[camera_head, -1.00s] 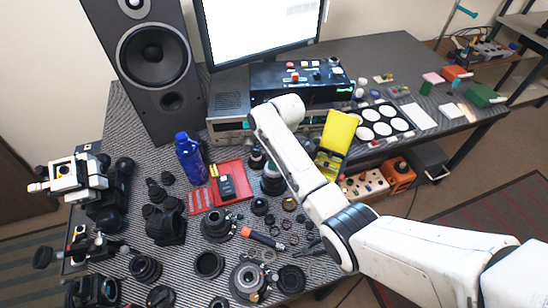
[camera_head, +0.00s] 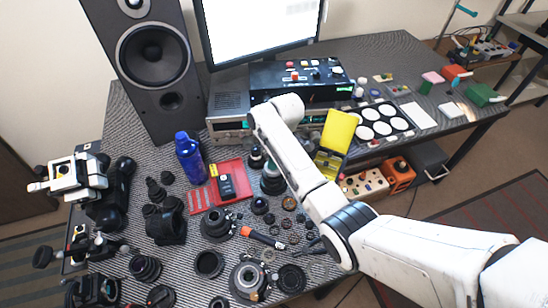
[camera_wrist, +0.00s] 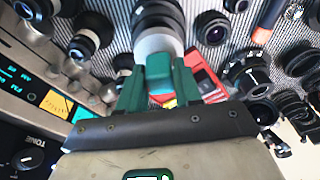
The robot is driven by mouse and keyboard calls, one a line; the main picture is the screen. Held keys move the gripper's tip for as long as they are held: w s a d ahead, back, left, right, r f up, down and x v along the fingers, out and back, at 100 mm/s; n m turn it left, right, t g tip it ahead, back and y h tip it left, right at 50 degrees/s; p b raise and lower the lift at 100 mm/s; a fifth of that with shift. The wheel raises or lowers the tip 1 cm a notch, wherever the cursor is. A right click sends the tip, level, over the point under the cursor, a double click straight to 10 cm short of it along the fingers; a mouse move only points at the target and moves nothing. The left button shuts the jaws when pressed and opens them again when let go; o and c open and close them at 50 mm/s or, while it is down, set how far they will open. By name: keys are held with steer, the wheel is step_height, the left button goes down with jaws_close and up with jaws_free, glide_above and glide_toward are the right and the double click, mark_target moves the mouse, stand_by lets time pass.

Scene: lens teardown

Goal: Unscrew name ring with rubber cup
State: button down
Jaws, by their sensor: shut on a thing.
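My gripper (camera_wrist: 158,78) has green fingers, seen in the wrist view, and is shut on a teal block with a pale grey round end, which looks like the rubber cup tool (camera_wrist: 157,42). The pale end meets or lines up with the front of a black lens (camera_wrist: 157,14); contact is unclear. In the head view the lens (camera_head: 272,186) stands upright on the bench, just left of my arm, with a green part above it. The name ring is hidden behind the tool.
A red case (camera_head: 208,197) with a dark device lies left of the lens. An orange-handled tool (camera_head: 262,238) and several loose rings and lens parts lie in front. A blue bottle (camera_head: 190,160), a speaker (camera_head: 153,60) and stacked electronics (camera_head: 230,112) stand behind. A yellow case (camera_head: 338,132) is at right.

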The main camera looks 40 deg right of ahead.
steer(key=shift+f, duration=0.4)
stand_by(0.3)
steer(key=n, duration=0.4)
steer(key=shift+f+n+g+b, duration=0.1)
steer(key=shift+n+g+b, duration=0.2)
steer(key=shift+n, duration=0.1)
steer(key=n, duration=0.5)
steer(key=shift+g+y+b, duration=0.3)
steer(key=shift+g+b, duration=0.1)
steer(key=n+b, duration=0.1)
steer(key=n, duration=0.5)
steer(key=shift+f+g, duration=0.1)
steer(key=shift+g, duration=0.3)
steer(key=n, duration=0.5)
steer(key=shift+g+h+b, duration=0.3)
steer(key=shift+h+b, duration=0.1)
